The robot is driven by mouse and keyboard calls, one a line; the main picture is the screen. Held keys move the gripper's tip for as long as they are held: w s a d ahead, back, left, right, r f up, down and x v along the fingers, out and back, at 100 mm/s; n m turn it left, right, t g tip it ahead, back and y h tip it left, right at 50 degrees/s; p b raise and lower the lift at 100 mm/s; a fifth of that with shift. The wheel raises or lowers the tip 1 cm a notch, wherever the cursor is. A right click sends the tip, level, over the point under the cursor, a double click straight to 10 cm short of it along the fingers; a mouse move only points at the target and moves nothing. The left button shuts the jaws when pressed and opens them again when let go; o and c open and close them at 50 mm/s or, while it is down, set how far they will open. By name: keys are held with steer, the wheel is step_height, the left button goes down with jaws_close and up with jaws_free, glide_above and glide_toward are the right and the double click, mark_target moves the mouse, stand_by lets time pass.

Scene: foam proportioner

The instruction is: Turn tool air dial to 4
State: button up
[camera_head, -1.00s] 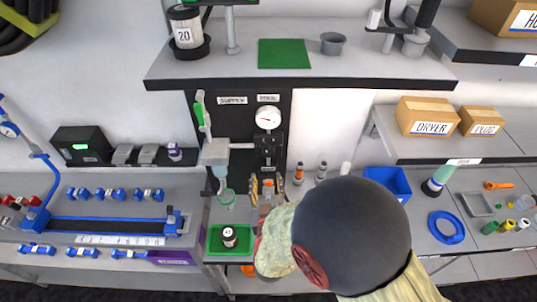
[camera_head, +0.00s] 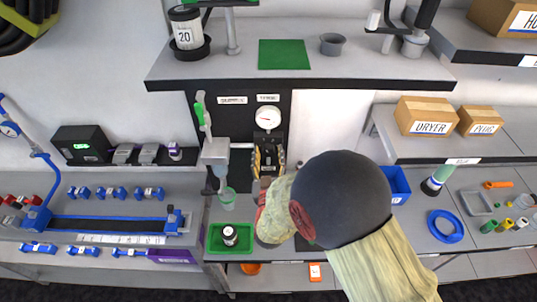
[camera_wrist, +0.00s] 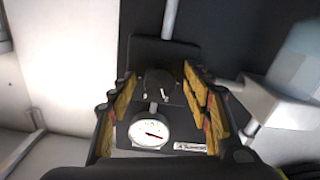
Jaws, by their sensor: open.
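A round white air gauge (camera_head: 267,118) with a red needle is mounted on the black panel, and a black regulator body (camera_head: 267,143) sits just below it. My gripper (camera_head: 268,160) is up at the regulator in the head view, its yellow-brown fingers apart. In the wrist view my gripper (camera_wrist: 160,105) is open, with one finger at each side of the black dial knob (camera_wrist: 158,84). The gauge (camera_wrist: 150,130) also shows between the fingers. No gap is clearly closed, so contact with the knob cannot be told. The dial's numbers are not readable.
A grey box with a green-topped lever (camera_head: 203,115) stands left of the regulator. A clear green cup (camera_head: 228,198) and a green tray (camera_head: 214,246) with a dark jar are below it. The shelf edge (camera_head: 300,84) overhangs above. My arm hides part of the bench.

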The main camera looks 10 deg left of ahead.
steer(key=c, duration=1.1)
steer(key=shift+c, duration=0.3)
